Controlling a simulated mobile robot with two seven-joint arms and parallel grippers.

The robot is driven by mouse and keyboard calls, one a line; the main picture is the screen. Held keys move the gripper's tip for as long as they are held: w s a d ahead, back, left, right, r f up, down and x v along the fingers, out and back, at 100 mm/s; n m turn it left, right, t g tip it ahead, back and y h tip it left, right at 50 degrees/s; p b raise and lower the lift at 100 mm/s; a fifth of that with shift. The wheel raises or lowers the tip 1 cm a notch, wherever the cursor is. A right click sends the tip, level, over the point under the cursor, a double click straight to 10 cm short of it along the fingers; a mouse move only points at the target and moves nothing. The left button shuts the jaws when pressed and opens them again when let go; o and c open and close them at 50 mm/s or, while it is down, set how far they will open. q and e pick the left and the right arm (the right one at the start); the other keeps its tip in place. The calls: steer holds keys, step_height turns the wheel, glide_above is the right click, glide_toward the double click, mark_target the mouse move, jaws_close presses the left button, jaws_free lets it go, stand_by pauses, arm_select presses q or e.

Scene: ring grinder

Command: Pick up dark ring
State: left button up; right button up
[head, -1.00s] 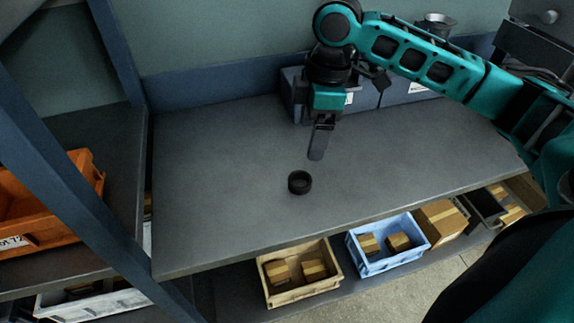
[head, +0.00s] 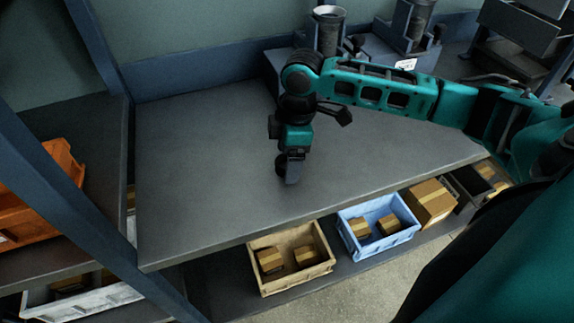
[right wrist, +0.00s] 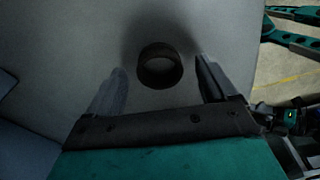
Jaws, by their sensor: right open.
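The dark ring (right wrist: 160,68) lies flat on the grey table in the right wrist view. It sits between and just beyond the two fingertips of my right gripper (right wrist: 162,75), with a gap on both sides. My right gripper is open and empty. My left gripper is not in view.
The grey table (head: 190,150) is otherwise clear around the gripper. Machines (head: 328,35) stand along its back edge. Below the front edge are a tan crate (head: 262,290) and a blue crate (head: 375,257) with boxes. An orange bin (head: 25,225) stands at left.

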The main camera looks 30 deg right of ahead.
steer(key=shift+f, duration=0.15)
steer(key=shift+c, duration=0.2)
steer(key=c, duration=1.2)
